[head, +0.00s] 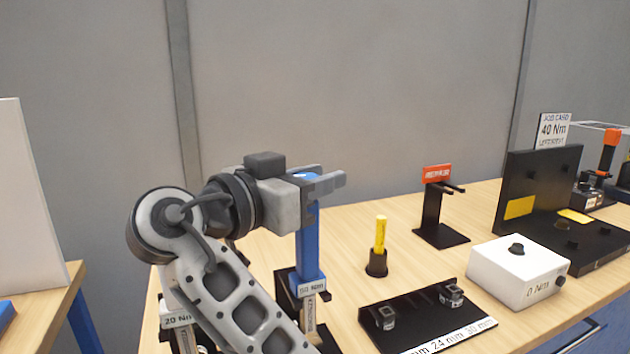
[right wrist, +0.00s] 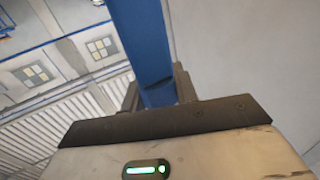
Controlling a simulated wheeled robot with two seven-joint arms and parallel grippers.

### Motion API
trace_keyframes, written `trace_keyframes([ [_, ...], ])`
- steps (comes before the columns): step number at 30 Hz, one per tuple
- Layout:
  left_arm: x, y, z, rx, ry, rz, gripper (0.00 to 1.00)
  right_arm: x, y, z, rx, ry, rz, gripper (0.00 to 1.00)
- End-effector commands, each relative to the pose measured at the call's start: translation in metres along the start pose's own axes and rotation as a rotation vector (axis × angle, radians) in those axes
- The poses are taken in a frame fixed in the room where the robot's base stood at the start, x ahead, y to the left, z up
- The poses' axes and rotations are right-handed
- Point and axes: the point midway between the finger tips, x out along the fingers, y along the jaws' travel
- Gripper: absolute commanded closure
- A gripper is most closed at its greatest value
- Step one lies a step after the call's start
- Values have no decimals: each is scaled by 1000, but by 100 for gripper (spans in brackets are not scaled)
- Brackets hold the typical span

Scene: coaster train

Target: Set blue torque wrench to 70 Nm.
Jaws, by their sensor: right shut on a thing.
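The blue torque wrench (head: 308,245) stands upright in a black holder on the wooden table. A label on its lower part appears to read 50 Nm, but the print is small. My right gripper (head: 325,182) is at the top of the wrench and shut on it. In the right wrist view the blue shaft (right wrist: 145,40) runs between the fingers of my right gripper (right wrist: 158,95). Part of the wrench's top is hidden by the gripper. My left gripper is not in view.
A 20 Nm label (head: 177,320) shows left of my forearm. A yellow marker (head: 380,235) stands in a black cup. A black socket tray (head: 425,315), a white box with a knob (head: 518,270), a black stand with a red sign (head: 438,205) and a black case (head: 540,185) are to the right.

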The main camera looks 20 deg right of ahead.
Motion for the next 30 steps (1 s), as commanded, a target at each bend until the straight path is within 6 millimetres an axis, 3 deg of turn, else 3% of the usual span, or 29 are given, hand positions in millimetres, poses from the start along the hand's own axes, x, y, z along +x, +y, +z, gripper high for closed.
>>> trace_keyframes([
  [11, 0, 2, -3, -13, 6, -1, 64, 0, 0, -2, 4, 4, 2, 94],
  [12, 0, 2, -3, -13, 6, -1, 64, 0, 0, -2, 4, 5, 2, 60],
  [14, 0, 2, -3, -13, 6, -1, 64, 0, 0, -2, 4, 4, 1, 49],
  [30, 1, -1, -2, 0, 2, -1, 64, 0, 0, -1, 1, 1, -5, 49],
])
